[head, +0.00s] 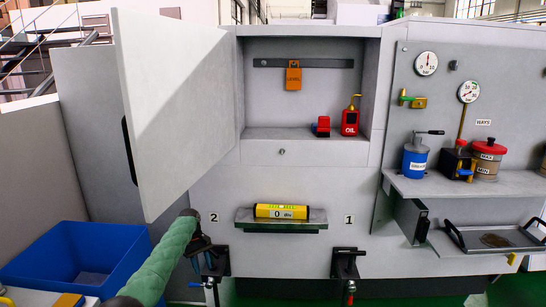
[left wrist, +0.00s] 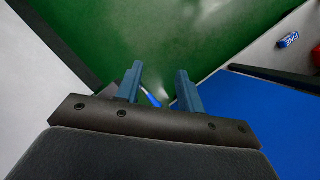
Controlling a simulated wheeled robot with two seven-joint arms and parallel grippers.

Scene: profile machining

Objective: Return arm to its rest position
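My left arm comes in from the lower left in a green sleeve. Its dark gripper (head: 198,248) is in front of the machine's lower left, beside the clamp (head: 217,266) under label 2 and partly overlapping it in the head view. In the left wrist view the two blue fingers of the left gripper (left wrist: 159,74) stand apart with nothing held between them. A small blue piece shows beyond the gap, over the green floor (left wrist: 170,35). I cannot tell whether the gripper touches the clamp. My right gripper is in neither view.
The open cabinet door (head: 175,105) hangs above my left arm. A blue bin (head: 75,255) stands at the lower left. A yellow level (head: 282,211) lies on a small ledge (head: 250,222), with another clamp (head: 346,263) to its right. An oil can (head: 350,122) stands in the cabinet.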

